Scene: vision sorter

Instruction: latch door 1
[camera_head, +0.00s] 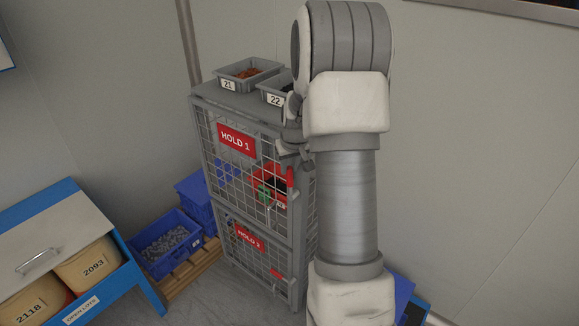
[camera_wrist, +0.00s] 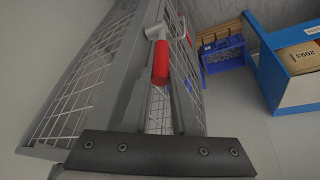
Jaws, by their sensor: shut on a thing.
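Door 1 (camera_head: 219,117) is a grey wire-mesh door with a red HOLD 1 sign (camera_head: 236,140), on the upper half of a mesh cabinet. Its red latch handle (camera_head: 290,180) hangs near the door's right edge. My gripper (camera_head: 287,149) is at the door's right edge, just above the handle. I cannot tell whether the door is fully closed or latched.
Grey bins 21 (camera_head: 249,75) and 22 (camera_head: 272,97) stand on the cabinet. Below is a HOLD 2 door (camera_head: 249,238). Blue crates (camera_head: 166,243) sit on a pallet at left, near a blue bench (camera_head: 60,225). Floor in front is open.

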